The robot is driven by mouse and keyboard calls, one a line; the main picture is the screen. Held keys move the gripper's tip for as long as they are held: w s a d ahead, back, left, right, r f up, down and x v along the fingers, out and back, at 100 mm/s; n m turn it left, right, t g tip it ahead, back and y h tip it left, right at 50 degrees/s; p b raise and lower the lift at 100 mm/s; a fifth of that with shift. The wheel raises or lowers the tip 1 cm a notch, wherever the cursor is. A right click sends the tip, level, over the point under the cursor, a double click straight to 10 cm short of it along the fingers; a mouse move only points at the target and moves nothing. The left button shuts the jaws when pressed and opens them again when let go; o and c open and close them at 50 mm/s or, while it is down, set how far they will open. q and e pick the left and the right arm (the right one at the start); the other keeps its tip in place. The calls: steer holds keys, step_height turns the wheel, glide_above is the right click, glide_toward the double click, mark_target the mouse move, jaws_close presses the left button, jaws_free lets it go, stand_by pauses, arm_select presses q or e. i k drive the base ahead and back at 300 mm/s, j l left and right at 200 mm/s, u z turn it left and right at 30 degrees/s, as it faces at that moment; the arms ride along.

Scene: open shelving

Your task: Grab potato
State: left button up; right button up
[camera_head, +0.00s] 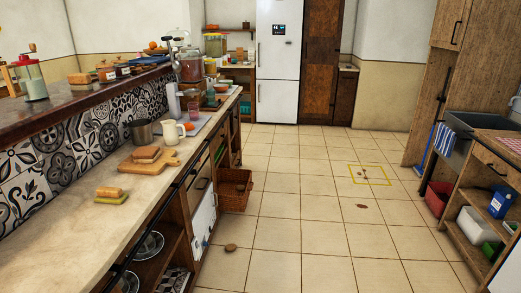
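A small brown rounded lump (231,248), which looks like a potato, lies on the tiled floor beside the base of the left counter. A flatter brown patch (361,206) shows on the floor farther right; it is too small to tell what it is. Neither of my grippers is in view.
The long counter (60,238) on the left carries a cutting board (148,160), a white jug (173,132) and other kitchenware. Open shelving (455,236) stands on the right. The tiled floor between is mostly clear, with a yellow square outline (370,184).

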mark_target(230, 247)
steer(key=i+l+z, duration=0.2)
steer(key=i, duration=0.75)
steer(key=i+l+z, duration=0.25)
steer(key=i, duration=0.7)
steer(key=j, duration=0.1)
